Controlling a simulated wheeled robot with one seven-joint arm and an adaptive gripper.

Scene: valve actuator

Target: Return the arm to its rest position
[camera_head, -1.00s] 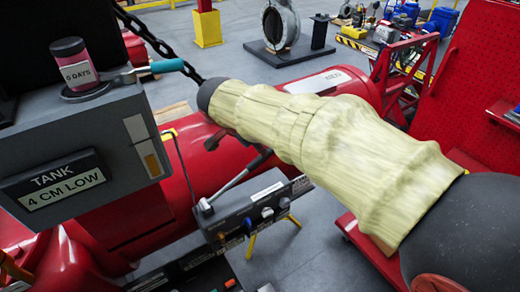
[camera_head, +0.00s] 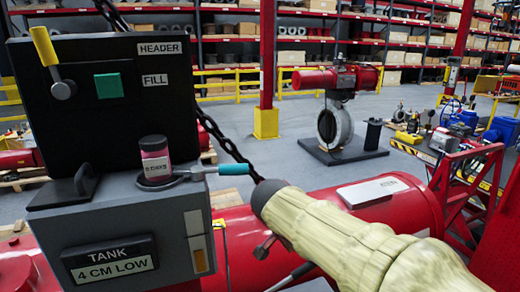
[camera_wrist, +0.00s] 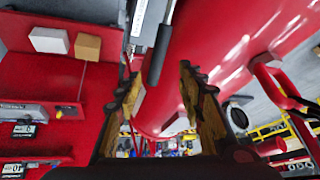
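My arm, in a pale yellow sleeve, reaches from the lower right corner to the middle of the head view and ends there in a dark rounded joint. A black-handled rod (camera_wrist: 159,58) shows beyond the gap, in front of a red cylinder (camera_wrist: 225,50). I cannot tell how far the rod is from the fingers.
A control box (camera_head: 105,110) with a yellow lever (camera_head: 45,46), green button (camera_head: 109,86) and "TANK 4 CM LOW" sign (camera_head: 108,259) stands left. A pink jar (camera_head: 155,157) and teal-handled lever (camera_head: 234,169) sit on its ledge. The red actuator (camera_head: 400,205) lies beside my arm.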

